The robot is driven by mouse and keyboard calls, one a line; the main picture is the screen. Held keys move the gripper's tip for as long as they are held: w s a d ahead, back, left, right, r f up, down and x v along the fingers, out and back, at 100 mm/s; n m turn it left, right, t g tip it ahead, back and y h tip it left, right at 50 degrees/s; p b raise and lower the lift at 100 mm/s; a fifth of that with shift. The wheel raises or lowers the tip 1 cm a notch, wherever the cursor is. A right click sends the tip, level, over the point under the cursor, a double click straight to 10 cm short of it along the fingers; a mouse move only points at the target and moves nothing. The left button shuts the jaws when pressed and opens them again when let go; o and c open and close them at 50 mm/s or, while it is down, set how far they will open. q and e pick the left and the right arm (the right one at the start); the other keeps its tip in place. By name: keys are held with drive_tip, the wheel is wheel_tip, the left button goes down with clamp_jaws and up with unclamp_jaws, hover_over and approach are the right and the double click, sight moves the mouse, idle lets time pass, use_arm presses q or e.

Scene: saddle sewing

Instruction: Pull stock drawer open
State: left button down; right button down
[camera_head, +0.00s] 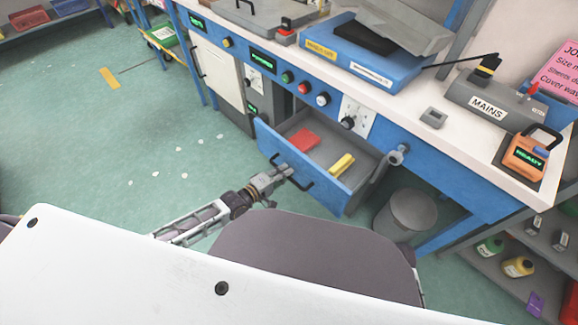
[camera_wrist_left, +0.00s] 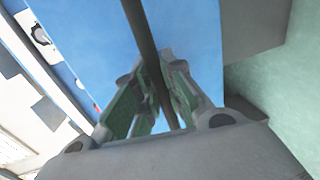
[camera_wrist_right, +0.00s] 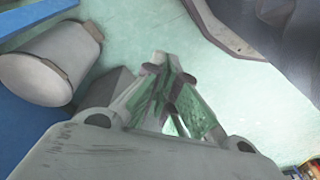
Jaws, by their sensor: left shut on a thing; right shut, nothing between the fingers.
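The stock drawer (camera_head: 330,185) is a blue-fronted drawer under the workbench, standing open in the head view. Its grey inside holds a red item (camera_head: 304,140) and a yellow item (camera_head: 342,164). My left gripper (camera_head: 285,172) is at the black bar handle (camera_head: 302,178) on the drawer front. In the left wrist view its green-padded fingers (camera_wrist_left: 162,95) are shut on the dark handle bar (camera_wrist_left: 140,40), with the blue front behind it. My right gripper (camera_wrist_right: 168,85) shows only in its wrist view, shut and empty above the floor.
A grey bin (camera_head: 406,214) stands on the floor right of the drawer and also shows in the right wrist view (camera_wrist_right: 35,78). A shelf (camera_head: 520,262) with bottles is at the lower right. The green floor (camera_head: 110,140) at left is clear.

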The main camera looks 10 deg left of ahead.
use_arm(q)
drive_tip(key=shift+s+a, duration=0.25)
drive_tip(key=shift+s, duration=0.1)
use_arm(e)
drive_tip(key=shift+s+d+f, duration=0.1)
drive_tip(key=shift+f, duration=0.25)
use_arm(q)
drive_tip(key=c, duration=1.5)
unclamp_jaws()
drive_tip(key=v, duration=1.2)
drive_tip(key=shift+f, duration=0.1)
drive_tip(key=shift+a+f, duration=0.1)
use_arm(e)
drive_tip(key=shift+f, duration=0.1)
